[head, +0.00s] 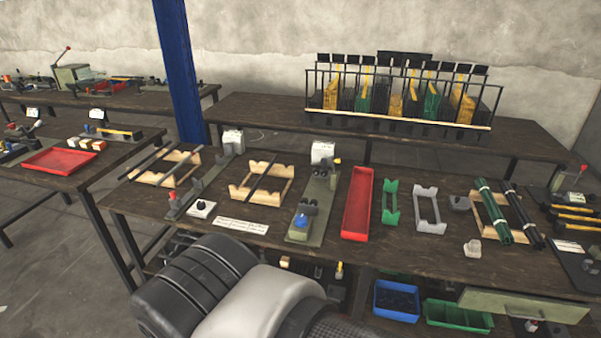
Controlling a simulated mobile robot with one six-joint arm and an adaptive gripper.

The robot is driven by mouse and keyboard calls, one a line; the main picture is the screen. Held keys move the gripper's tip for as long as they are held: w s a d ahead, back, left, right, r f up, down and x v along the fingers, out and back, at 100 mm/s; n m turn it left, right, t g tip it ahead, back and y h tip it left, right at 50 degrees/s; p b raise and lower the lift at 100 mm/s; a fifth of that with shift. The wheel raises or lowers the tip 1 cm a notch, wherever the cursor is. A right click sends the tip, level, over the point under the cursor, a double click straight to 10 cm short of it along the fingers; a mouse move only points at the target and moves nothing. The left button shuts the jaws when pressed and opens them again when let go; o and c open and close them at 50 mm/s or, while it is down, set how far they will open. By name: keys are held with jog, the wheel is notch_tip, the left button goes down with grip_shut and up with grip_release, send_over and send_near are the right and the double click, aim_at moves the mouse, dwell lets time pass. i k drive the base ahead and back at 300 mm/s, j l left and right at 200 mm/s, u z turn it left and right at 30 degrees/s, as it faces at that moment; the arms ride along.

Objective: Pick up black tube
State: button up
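Several thin dark tubes lie on light wooden cradles on the table in the head view. One black tube (149,163) lies slanted at the left cradle (180,157), and a second dark bar (208,171) lies to the right of that cradle. Another black tube (263,176) rests slanted across the middle cradle (279,187). At the right, a bundle of black tubes (521,213) lies beside a bundle of dark green tubes (494,211) on a third cradle (479,218). My arm fills the bottom foreground, but my gripper does not show.
A red tray (358,203), a green bracket (390,202) and a grey bracket (429,205) lie mid-table. Two small presses (322,173) (200,181) stand beside the cradles. A blue post (180,70) rises behind the left. Bare tabletop shows along the front right.

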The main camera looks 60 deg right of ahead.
aim_at(253, 190)
jog(key=i+l+z, duration=0.3)
jog(key=l+z, duration=0.2)
jog(key=i+l+z, duration=0.3)
jog(key=z, duration=0.15)
jog(key=i+l+z, duration=0.15)
jog(key=i+z, duration=0.35)
jog(key=i+j, duration=0.2)
jog(key=i+j+z, duration=0.15)
jog(key=j, duration=0.25)
jog(key=i+j+z, duration=0.1)
jog(key=j, duration=0.3)
jog(key=i+j+z, duration=0.15)
jog(key=j, duration=0.25)
jog(key=i+j+z, duration=0.1)
jog(key=j, duration=0.35)
jog(key=i+z, duration=0.1)
jog(key=z, duration=0.8)
